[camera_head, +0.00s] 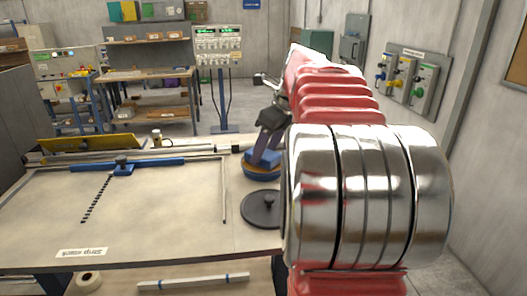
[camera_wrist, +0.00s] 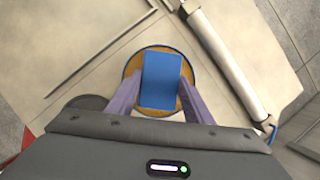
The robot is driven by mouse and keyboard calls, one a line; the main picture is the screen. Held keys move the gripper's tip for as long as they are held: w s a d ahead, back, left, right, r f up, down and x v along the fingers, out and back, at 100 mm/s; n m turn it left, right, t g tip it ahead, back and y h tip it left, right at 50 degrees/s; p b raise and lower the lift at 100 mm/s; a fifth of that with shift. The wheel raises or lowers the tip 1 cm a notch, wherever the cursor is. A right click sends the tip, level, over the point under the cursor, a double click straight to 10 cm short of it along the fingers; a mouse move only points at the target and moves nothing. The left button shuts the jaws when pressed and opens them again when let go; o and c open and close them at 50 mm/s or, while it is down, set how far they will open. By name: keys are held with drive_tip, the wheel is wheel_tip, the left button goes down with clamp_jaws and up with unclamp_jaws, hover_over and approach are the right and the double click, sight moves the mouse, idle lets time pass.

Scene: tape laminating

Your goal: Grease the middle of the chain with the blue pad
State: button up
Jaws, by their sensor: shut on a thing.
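The blue pad (camera_head: 263,158) is between the fingers of my gripper (camera_head: 268,140), which is shut on it. In the wrist view the pad (camera_wrist: 161,80) lies between the two purple-grey fingers (camera_wrist: 160,97), over a round orange-rimmed dish (camera_wrist: 148,53). The dish (camera_head: 262,175) stands at the table's right side; I cannot tell whether the pad touches its inside. The chain (camera_head: 97,199) is a thin dark strip lying diagonally on the left part of the table. Its far end meets a blue clamp (camera_head: 123,168). My gripper is well to the right of the chain.
A black round lid with a knob (camera_head: 262,209) lies just in front of the dish. A blue bar (camera_head: 160,162) crosses the table's back, and a thin rod (camera_head: 224,190) lies between chain and dish. The table middle (camera_head: 165,210) is clear. A "Strip" label (camera_head: 82,253) is at the front.

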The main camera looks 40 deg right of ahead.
sight(266, 154)
drive_tip(key=shift+r, duration=3.5)
drive_tip(key=shift+s, duration=0.2)
